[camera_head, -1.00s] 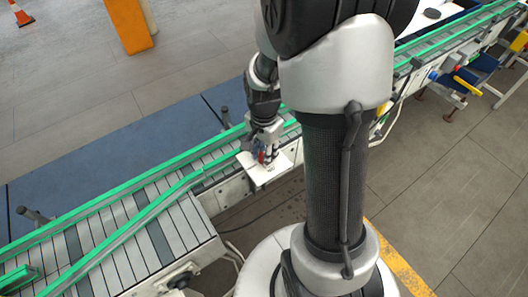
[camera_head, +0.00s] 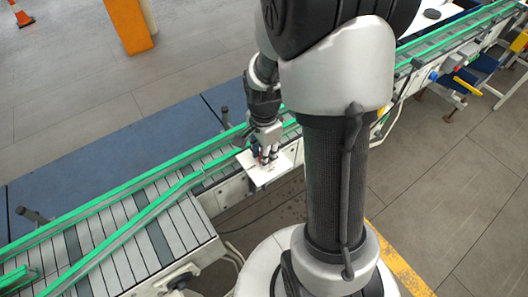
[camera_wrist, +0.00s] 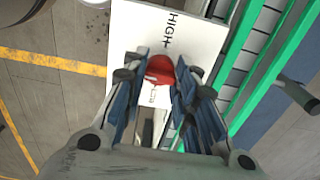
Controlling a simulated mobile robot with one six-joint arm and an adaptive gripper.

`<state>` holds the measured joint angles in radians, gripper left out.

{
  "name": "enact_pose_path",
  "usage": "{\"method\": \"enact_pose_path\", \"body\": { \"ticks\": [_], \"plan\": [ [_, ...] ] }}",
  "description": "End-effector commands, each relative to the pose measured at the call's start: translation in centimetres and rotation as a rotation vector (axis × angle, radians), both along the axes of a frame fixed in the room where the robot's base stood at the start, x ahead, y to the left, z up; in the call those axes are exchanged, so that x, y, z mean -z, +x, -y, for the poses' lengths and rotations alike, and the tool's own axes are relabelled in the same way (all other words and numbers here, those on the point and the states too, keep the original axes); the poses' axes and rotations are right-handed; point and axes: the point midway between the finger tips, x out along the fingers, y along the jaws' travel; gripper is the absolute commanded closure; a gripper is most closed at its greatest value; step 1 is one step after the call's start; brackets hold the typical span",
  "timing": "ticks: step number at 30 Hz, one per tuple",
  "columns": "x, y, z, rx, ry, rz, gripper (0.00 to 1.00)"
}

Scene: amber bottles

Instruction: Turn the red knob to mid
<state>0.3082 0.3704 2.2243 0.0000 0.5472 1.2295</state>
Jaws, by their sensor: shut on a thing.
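The red knob (camera_wrist: 160,70) sits on a white panel (camera_wrist: 190,25) in the wrist view. The panel bears the word HIGH with a tick above the knob, and smaller markings below it that I cannot read. My gripper (camera_wrist: 161,78) has its fingers on both sides of the knob and is shut on it. In the head view my gripper (camera_head: 265,158) reaches down onto the white panel (camera_head: 270,174) beside the conveyor. The knob is mostly hidden there by the fingers. Which mark the knob points to is not clear.
A conveyor with green rails (camera_head: 120,222) and grey slats runs right beside the panel. Blue mats (camera_head: 70,190) lie on the floor behind it. An orange post (camera_head: 130,25) stands farther back. A yellow floor line (camera_wrist: 50,62) crosses the left of the wrist view.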

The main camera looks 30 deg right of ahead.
Motion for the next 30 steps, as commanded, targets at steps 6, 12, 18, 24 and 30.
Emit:
{"method": "enact_pose_path", "body": {
  "ticks": [6, 12, 18, 24, 30],
  "plan": [
    [0.0, 0.0, 0.0, -0.001, 0.000, 0.001, 0.61],
    [0.0, 0.0, 0.0, -0.001, 0.000, 0.001, 0.53],
    [0.0, 0.0, 0.0, -0.001, 0.000, 0.000, 0.53],
    [-1.7, 0.1, 0.0, -0.001, -0.002, 0.005, 0.53],
    [-5.9, 0.2, 0.1, -0.001, -0.003, 0.007, 0.53]
  ]
}}
